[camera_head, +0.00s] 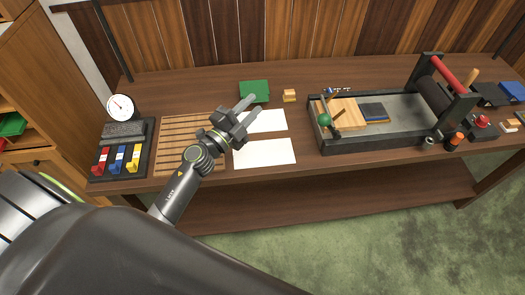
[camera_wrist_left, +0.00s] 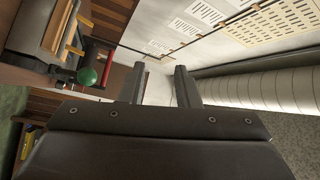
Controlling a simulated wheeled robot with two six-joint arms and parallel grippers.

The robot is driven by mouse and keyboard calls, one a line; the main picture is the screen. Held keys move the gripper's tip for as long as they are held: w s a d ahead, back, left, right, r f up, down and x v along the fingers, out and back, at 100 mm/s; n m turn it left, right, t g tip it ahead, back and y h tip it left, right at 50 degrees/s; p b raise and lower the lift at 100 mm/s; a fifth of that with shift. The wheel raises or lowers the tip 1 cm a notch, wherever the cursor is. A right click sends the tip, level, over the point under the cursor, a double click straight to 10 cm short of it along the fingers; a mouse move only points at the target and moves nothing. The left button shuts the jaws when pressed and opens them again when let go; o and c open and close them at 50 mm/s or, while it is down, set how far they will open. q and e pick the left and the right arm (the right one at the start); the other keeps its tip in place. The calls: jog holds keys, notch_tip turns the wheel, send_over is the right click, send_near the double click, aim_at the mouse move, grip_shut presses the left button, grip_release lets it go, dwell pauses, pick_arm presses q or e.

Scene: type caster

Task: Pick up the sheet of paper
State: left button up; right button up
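Two white sheets of paper lie flat on the wooden table in the head view. The nearer sheet (camera_head: 265,152) is fully visible near the front edge. The farther sheet (camera_head: 268,121) is partly hidden by my left gripper. My left gripper (camera_head: 248,107) is above the table, over the left side of the farther sheet, its two fingers apart and pointing up and to the right. In the left wrist view its fingers (camera_wrist_left: 158,85) are also apart with nothing between them. My right gripper is in neither view.
A green block (camera_head: 254,90) and a small wooden block (camera_head: 289,95) stand behind the sheets. A slatted wooden tray (camera_head: 180,152) lies to the left, beside a rack with coloured levers (camera_head: 120,158). A press (camera_head: 392,138) with a roller and a green ball knob (camera_head: 324,119) stands to the right.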

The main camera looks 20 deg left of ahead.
pick_arm(q)
jog(key=w+d+m+g+h, duration=0.1)
jog(key=d+m+g+h, duration=0.45)
jog(key=m, duration=0.25)
jog(key=m+g+y+b, duration=0.5)
jog(key=g+y+b, duration=0.55)
jog(key=g, duration=0.35)
send_over(234, 153)
jog(key=s, duration=0.1)
jog(key=shift+y, duration=0.3)
jog(key=f, duration=1.7)
jog(key=shift+a+f+p, duration=0.15)
jog(key=shift+a+p, duration=0.05)
jog(key=shift+p, duration=0.2)
jog(key=shift+d+f, duration=0.1)
jog(key=shift+f, duration=0.3)
jog(key=f, duration=0.3)
jog(key=shift+w+d+p, duration=0.15)
jog(key=shift+d+p, duration=0.1)
jog(key=shift+p, duration=0.05)
jog(key=shift+f, duration=0.55)
grip_shut()
